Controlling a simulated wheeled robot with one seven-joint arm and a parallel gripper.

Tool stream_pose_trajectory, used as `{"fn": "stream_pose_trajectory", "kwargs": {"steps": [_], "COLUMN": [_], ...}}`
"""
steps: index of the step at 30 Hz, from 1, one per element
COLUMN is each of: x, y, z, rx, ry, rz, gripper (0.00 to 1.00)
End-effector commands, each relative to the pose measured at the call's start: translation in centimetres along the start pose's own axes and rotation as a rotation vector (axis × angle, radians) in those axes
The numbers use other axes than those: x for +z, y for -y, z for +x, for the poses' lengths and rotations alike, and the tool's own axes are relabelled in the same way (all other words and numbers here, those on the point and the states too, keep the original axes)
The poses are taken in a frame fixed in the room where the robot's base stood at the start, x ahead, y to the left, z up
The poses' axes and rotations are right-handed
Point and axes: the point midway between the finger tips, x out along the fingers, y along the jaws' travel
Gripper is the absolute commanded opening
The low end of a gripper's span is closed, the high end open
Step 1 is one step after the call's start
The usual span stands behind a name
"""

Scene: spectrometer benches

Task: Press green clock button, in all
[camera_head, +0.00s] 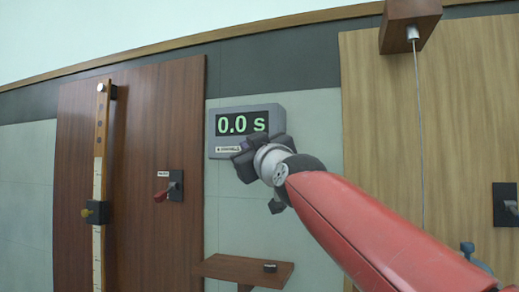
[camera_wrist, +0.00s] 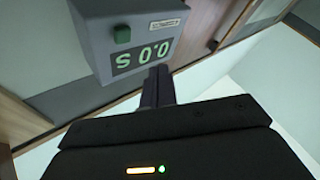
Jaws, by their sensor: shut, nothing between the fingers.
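The clock (camera_head: 223,150) is a grey box on the wall, with a dark display reading 0.0 s in green digits and a small label below. In the wrist view the clock (camera_wrist: 95,30) appears upside down, and its green button (camera_wrist: 121,34) shows beside the label. The button is hidden behind my gripper in the head view. My gripper (camera_head: 243,160) is in front of the clock's lower right part. In the wrist view my gripper (camera_wrist: 158,72) has its fingers together and empty, their tips near the display's edge, apart from the button in the picture.
A small wooden shelf (camera_head: 225,267) with a dark puck (camera_head: 270,267) is below the clock. Left is a wooden panel (camera_head: 150,230) with a scale rail (camera_head: 100,175) and a red-handled lever (camera_head: 162,195). Right, a cord (camera_head: 419,130) hangs from a wooden block (camera_head: 405,20).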

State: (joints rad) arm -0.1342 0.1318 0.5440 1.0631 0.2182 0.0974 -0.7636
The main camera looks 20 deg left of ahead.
Motion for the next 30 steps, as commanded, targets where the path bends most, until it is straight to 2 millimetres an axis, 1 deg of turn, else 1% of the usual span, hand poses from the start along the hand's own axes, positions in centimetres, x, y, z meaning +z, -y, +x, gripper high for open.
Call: {"fn": "stream_pose_trajectory", "kwargs": {"steps": [1,6,12,30], "x": [0.4,1.5,2.3,2.5], "y": [-0.5,-1.6,-2.4,-2.6], "z": [0.7,2.2,3.3,3.5], "rx": [0.0,0.0,0.0,0.0], "ry": [0.002,0.001,0.0,0.0], "rz": [0.003,0.003,0.002,0.001], "gripper": [0.0,0.0,0.0,0.0]}}
